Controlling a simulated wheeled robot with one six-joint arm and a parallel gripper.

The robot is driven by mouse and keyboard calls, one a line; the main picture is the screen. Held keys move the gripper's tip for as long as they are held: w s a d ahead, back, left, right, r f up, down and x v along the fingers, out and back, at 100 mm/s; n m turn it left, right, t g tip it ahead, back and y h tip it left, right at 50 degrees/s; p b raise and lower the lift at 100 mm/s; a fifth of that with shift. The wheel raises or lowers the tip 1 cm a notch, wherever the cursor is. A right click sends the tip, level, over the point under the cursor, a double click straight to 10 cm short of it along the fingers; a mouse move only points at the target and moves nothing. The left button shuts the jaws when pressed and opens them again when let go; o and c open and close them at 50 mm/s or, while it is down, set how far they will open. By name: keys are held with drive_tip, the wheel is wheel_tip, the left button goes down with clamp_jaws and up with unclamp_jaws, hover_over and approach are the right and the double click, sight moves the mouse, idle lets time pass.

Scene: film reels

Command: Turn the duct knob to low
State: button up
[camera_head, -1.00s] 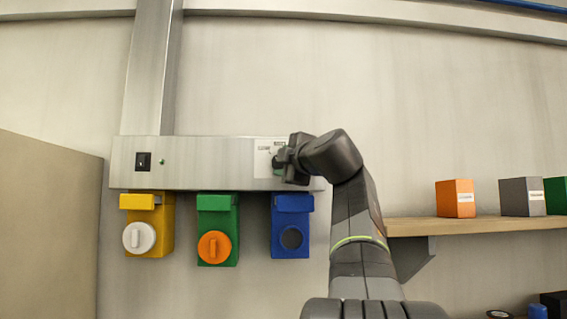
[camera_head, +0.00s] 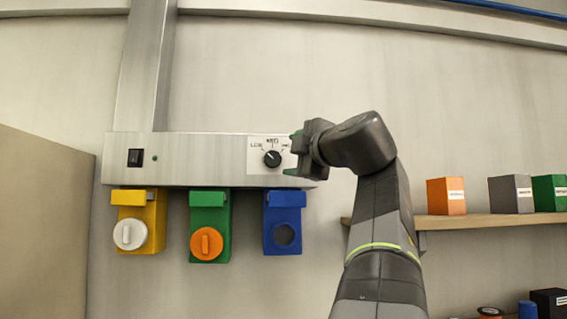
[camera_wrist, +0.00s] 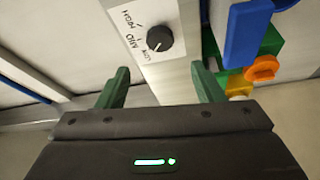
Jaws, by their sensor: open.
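The duct knob (camera_head: 272,158) is a small black dial on a white plate marked LOW, MED and HIGH, at the right end of the grey metal duct (camera_head: 205,160). Its white mark appears to point up-left, towards LOW, though it is small. The knob also shows in the wrist view (camera_wrist: 159,38), above the gap between my fingers. My gripper (camera_head: 293,154) is open and empty, just right of the knob and apart from it. Both green fingers show in the wrist view (camera_wrist: 162,86), with nothing between them.
Yellow (camera_head: 157,212), green (camera_head: 222,217) and blue (camera_head: 270,240) boxes hang below the duct. A black switch (camera_head: 135,158) is at the duct's left. A wooden shelf (camera_head: 470,224) with orange, grey and green boxes is at the right.

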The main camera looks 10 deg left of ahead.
sight(273, 159)
drive_tip(key=shift+v, duration=2.15)
drive_tip(key=shift+w, duration=0.15)
drive_tip(key=p+x, duration=0.2)
drive_tip(key=x, duration=1.1)
drive_tip(key=shift+w+a, duration=0.25)
drive_tip(key=shift+d, duration=0.1)
